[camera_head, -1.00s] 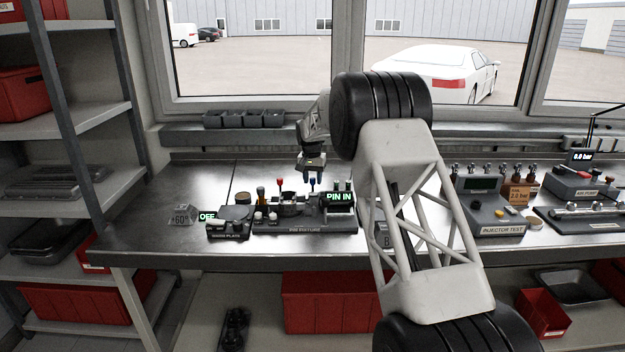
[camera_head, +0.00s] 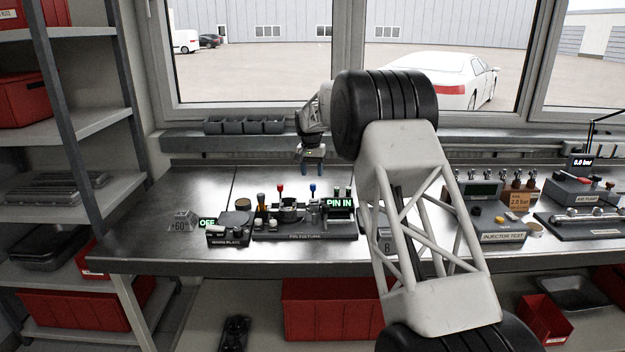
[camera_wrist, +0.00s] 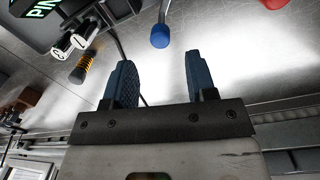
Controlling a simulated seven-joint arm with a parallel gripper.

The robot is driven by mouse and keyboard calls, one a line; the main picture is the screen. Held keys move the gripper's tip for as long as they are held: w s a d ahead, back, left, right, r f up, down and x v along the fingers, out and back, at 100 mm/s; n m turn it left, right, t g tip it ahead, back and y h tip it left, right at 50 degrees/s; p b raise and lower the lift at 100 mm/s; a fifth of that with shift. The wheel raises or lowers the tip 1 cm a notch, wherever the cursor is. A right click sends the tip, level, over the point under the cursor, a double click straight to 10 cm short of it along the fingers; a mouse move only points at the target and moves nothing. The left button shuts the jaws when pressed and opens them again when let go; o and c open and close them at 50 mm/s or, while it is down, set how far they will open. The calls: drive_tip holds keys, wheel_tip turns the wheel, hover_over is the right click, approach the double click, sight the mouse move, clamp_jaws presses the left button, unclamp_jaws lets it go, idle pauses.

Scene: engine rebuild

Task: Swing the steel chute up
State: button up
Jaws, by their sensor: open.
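I cannot pick out a steel chute for certain in either view. The pin fixture (camera_head: 305,237) stands on the steel bench below my gripper, with a green "PIN IN" display (camera_head: 339,203), a red-topped lever (camera_head: 280,188) and a blue-topped lever (camera_head: 312,187). My gripper (camera_head: 313,172) hangs above and behind the fixture, open and empty. In the wrist view its two blue fingers (camera_wrist: 158,78) are apart with bare bench between them. The blue knob (camera_wrist: 160,37) lies beyond the fingertips, apart from them. The red knob (camera_wrist: 273,4) is at the top right edge.
The warn plate unit (camera_head: 229,233) with an "OFF" display stands left of the fixture. The injector test unit (camera_head: 497,215) is further right. Small dark bins (camera_head: 244,125) line the window sill. My arm hides part of the bench right of the fixture. Bench behind the fixture is clear.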

drive_tip(key=shift+r, duration=0.9)
drive_tip(key=shift+s+d+r, duration=0.15)
drive_tip(key=shift+s+r, duration=0.3)
drive_tip(key=shift+r, duration=0.05)
drive_tip(key=s+d+r, duration=0.4)
drive_tip(key=s+r, duration=0.1)
drive_tip(key=s, duration=0.7)
drive_tip(key=s+d+r+n+t, duration=0.1)
drive_tip(key=s+d+r, duration=0.35)
drive_tip(key=s, duration=0.65)
drive_tip(key=s+d+r, duration=0.3)
drive_tip(key=s+r, duration=0.3)
drive_tip(key=s, duration=0.6)
drive_tip(key=s+d+f, duration=0.2)
drive_tip(key=s+f, duration=0.1)
drive_tip(key=s, duration=1)
drive_tip(key=s+d+f+n+t, duration=0.1)
drive_tip(key=s+f, duration=0.3)
drive_tip(key=s, duration=0.9)
drive_tip(key=s+d+f, duration=0.2)
drive_tip(key=s+f, duration=0.1)
drive_tip(key=s, duration=1)
drive_tip(key=shift+d+f+n+t, duration=0.3)
drive_tip(key=shift+t, duration=0.1)
drive_tip(key=shift+w, duration=0.1)
